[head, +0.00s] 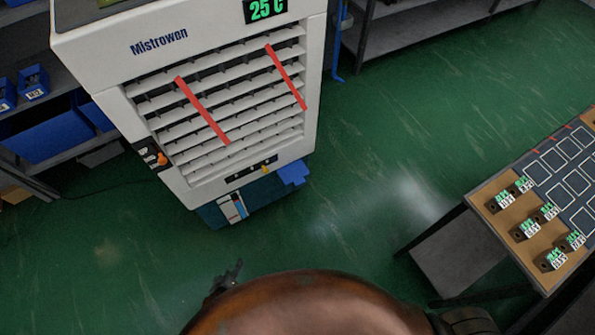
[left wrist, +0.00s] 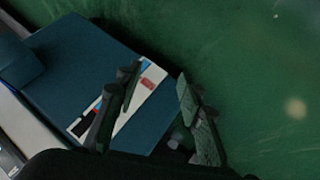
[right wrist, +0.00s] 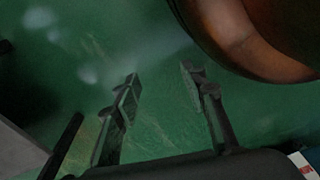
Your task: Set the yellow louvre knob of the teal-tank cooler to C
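The white Mistrowen cooler (head: 215,95) stands at the upper left of the head view, with white louvres and two red strips on its front. Its teal tank (head: 232,209) is at the bottom and also fills much of the left wrist view (left wrist: 75,75). A small yellow knob (head: 265,169) sits on a dark strip below the louvres; its setting is too small to read. An orange knob (head: 161,159) is on the left side panel. My left gripper (head: 232,272) is in front of the cooler, apart from it, open and empty (left wrist: 160,90). My right gripper (right wrist: 160,85) is open and empty over the floor.
A table (head: 545,195) with several small valve blocks and a marked dark mat stands at the right. Shelves with blue bins (head: 45,135) are at the left, and a grey shelf (head: 420,35) is at the back. The green floor between is clear.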

